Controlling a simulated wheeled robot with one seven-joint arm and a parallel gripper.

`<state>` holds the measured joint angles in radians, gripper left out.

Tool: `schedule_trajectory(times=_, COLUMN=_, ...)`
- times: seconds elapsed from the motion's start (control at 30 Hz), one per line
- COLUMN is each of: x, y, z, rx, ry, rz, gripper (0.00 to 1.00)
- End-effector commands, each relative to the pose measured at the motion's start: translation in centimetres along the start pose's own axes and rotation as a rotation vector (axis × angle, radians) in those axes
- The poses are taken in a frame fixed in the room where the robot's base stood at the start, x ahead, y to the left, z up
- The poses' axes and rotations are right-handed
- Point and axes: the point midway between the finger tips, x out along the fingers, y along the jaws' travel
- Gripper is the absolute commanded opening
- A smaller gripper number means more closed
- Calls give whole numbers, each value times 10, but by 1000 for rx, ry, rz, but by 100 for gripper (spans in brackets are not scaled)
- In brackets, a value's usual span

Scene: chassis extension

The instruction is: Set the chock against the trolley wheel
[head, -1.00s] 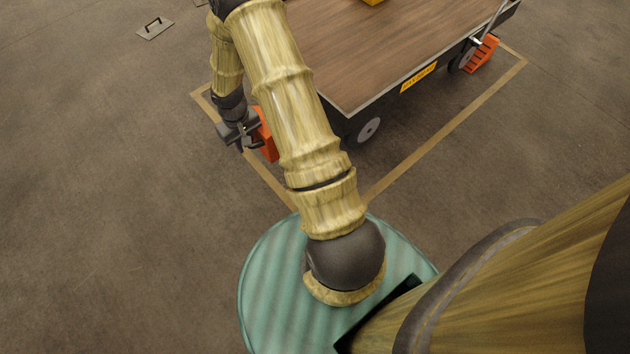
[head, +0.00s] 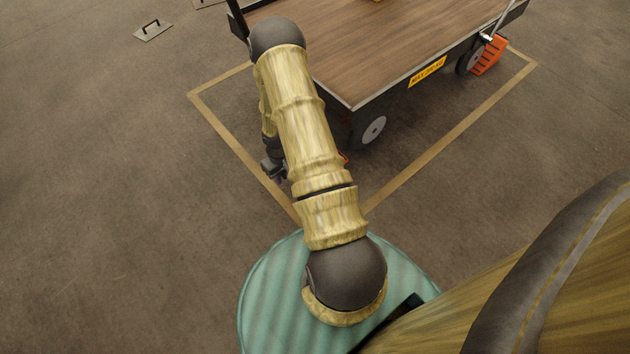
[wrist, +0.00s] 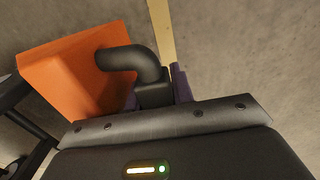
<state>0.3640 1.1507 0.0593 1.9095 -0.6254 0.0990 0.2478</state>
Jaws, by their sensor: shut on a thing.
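An orange chock (wrist: 65,75) with a bent black handle (wrist: 130,62) fills the upper left of the wrist view. My gripper (wrist: 158,92) is shut on the handle, and the chock is tilted in that view. In the head view my gripper (head: 274,171) is low, left of the trolley's near wheel (head: 373,132), and partly hidden behind my arm. Only a thin orange-red sliver (head: 346,158) shows past my arm there, below the wheel. The trolley (head: 380,55) has a wooden deck. Whether the chock touches the wheel or floor cannot be told.
Another orange chock (head: 489,57) stands at the trolley's far right wheel (head: 467,60). A tan line (head: 228,125) on the floor frames the trolley. A grey plate with a handle (head: 152,31) lies at upper left. The floor at left is clear.

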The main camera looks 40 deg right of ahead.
Motion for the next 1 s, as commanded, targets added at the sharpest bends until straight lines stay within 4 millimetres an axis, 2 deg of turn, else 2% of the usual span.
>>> schedule_trajectory(times=0.17, x=13, y=0, z=0, rx=1, ry=0, rz=1, gripper=0)
schedule_trajectory(times=0.4, x=52, y=0, z=0, rx=1, ry=0, rz=1, gripper=0)
schedule_trajectory(times=0.5, x=61, y=0, z=0, rx=1, ry=0, rz=2, gripper=0)
schedule_trajectory(times=0.87, x=62, y=0, z=-1, rx=1, ry=1, rz=2, gripper=0)
schedule_trajectory(times=1.0, x=71, y=0, z=0, rx=1, ry=0, rz=1, gripper=0)
